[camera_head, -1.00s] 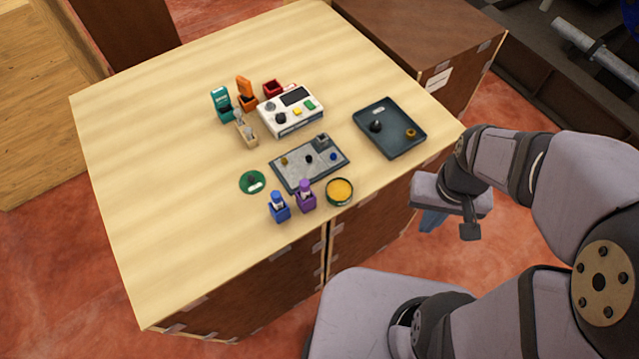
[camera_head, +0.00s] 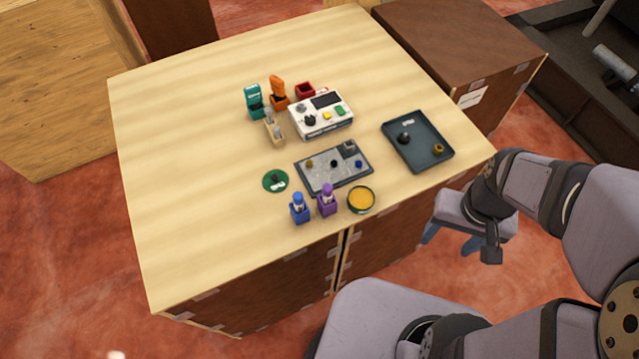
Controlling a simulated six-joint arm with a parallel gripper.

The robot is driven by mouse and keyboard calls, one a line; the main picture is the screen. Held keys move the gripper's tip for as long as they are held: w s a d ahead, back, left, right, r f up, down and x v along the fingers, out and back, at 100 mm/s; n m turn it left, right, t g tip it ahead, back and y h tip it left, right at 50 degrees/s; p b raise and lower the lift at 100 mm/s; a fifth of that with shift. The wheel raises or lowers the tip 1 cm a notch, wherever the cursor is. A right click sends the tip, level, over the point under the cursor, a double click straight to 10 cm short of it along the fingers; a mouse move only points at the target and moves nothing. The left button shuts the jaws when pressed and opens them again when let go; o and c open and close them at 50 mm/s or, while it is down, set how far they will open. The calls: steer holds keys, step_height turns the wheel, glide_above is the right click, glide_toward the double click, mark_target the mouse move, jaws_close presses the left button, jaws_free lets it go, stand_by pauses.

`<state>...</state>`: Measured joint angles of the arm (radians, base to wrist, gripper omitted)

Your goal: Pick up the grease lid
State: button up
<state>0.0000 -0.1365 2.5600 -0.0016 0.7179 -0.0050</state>
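The grease lid (camera_head: 275,181) is a flat green disc with a dark knob and a pale label. It lies alone on the wooden table, left of the grey work plate. The grease tin (camera_head: 361,199), round and dark green with orange-yellow grease inside, stands uncovered near the table's front edge. My gripper (camera_head: 450,240) hangs off the table's front right edge, far to the right of the lid. Its two blue fingers show apart, with nothing seen between them; the grey wrist partly hides them.
Blue (camera_head: 299,208) and purple (camera_head: 327,200) bottles stand between lid and tin. The grey plate (camera_head: 318,182) holds small parts. Behind are a white control box (camera_head: 321,116), teal (camera_head: 254,101) and orange (camera_head: 279,94) dispensers. A dark tray (camera_head: 431,133) is at right. The table's left is clear.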

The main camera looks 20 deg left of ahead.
steer(key=shift+o, duration=1.3)
steer(key=w+a+n+b, duration=0.1)
steer(key=w+a+n, duration=0.5)
steer(key=w+n, duration=0.15)
steer(key=n+b, duration=0.3)
steer(key=n, duration=2.6)
glide_above(274, 177)
steer(key=shift+f+m, duration=0.25)
steer(key=shift+f+p, duration=1.95)
steer(key=shift+f, duration=1.75)
